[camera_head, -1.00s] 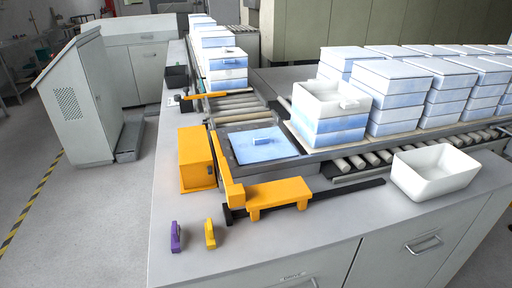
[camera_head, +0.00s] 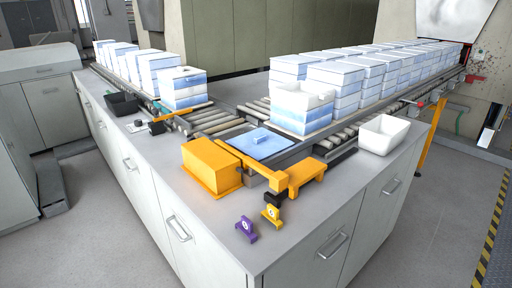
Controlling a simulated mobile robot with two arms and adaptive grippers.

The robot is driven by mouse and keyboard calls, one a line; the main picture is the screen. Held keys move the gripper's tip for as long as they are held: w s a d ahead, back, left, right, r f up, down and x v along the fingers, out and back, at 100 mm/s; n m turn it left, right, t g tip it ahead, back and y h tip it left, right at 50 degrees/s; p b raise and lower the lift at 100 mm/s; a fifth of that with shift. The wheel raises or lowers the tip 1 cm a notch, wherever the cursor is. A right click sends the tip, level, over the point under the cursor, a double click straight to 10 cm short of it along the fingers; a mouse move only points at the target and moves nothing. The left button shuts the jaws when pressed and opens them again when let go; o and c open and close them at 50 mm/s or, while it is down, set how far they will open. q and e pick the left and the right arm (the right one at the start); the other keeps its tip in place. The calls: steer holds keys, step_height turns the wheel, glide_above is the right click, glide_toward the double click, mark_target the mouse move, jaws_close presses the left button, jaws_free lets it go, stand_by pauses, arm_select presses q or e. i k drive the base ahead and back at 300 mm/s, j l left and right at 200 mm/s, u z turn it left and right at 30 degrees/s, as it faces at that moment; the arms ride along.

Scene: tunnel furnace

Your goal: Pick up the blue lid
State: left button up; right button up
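The blue lid (camera_head: 262,142) is a flat light-blue square with a small raised handle on top. It lies on a dark plate at the corner of the roller conveyor, between the orange box and the stacked boxes. Neither of my grippers shows in the head view, so I cannot see how they stand to the lid.
An orange box (camera_head: 211,167) and an orange pusher (camera_head: 304,175) stand in front of the lid. A purple tag (camera_head: 246,229) and a yellow tag (camera_head: 271,215) stand near the counter's corner. A white bin (camera_head: 384,135) is at right. Stacked blue-white boxes (camera_head: 301,106) stand behind.

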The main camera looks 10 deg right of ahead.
mark_target(261, 143)
steer(key=i+j+z, duration=0.15)
steer(key=j, duration=0.25)
steer(key=i+j+z, duration=0.15)
steer(key=j, duration=0.3)
steer(key=i+j+z, duration=0.15)
steer(key=j, duration=0.25)
steer(key=i+j+z, duration=0.2)
steer(key=j, duration=0.3)
steer(key=j+z, duration=0.15)
steer(key=j, duration=0.3)
steer(key=i, duration=0.05)
